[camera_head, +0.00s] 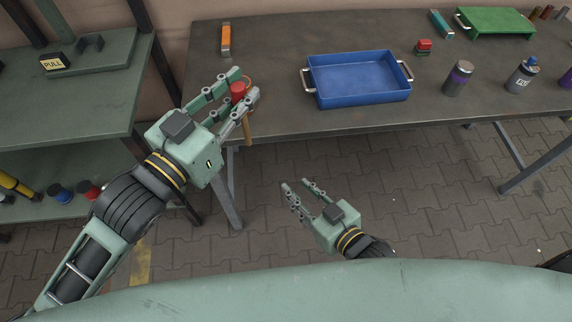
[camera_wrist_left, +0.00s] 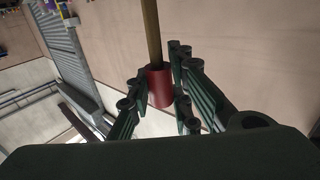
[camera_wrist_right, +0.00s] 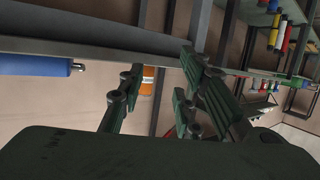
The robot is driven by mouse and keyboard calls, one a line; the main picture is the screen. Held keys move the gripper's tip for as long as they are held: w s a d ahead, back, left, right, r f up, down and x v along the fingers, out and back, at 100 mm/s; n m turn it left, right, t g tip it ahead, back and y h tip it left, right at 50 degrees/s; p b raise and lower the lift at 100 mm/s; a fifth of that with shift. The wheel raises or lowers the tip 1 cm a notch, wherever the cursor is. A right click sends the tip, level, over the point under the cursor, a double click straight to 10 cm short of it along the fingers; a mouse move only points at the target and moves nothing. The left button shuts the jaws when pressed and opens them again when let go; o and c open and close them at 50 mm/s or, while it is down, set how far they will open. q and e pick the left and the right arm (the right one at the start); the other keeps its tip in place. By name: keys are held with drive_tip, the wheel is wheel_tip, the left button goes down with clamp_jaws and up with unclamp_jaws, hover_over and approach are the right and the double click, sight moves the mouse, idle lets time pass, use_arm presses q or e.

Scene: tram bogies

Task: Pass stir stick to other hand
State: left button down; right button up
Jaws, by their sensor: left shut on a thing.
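The stir stick has a red cylindrical end (camera_head: 238,92) and a thin wooden shaft (camera_head: 247,130). In the head view my left gripper (camera_head: 243,85) is shut on the red end, and the shaft hangs down past the table's front edge. In the left wrist view the red end (camera_wrist_left: 160,86) sits between the fingers, with the shaft (camera_wrist_left: 152,30) running to the top of the picture. My right gripper (camera_head: 297,186) is open and empty, lower and to the right, apart from the stick. Its spread fingers (camera_wrist_right: 155,85) show in the right wrist view.
A blue tray (camera_head: 358,93) lies on the dark table (camera_head: 290,45). An orange tool (camera_head: 226,39), a red block (camera_head: 424,47), a grey canister (camera_head: 458,77) and a labelled bottle (camera_head: 522,75) are also there. A green shelf unit (camera_head: 60,115) stands left. Floor is free below my right gripper.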

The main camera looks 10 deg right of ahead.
sight(247, 132)
drive_tip(key=s+a+r+n+t+y, duration=0.1)
drive_tip(key=a+r+y, duration=0.1)
drive_tip(key=r, duration=0.7)
drive_tip(key=s+a+r+t+y, duration=0.1)
drive_tip(key=s+a+r+y, duration=0.1)
drive_tip(key=r, duration=0.7)
drive_tip(key=x, duration=1.2)
drive_tip(key=shift+w, duration=0.1)
clamp_jaws()
use_arm(q)
drive_tip(key=c, duration=1.5)
unclamp_jaws()
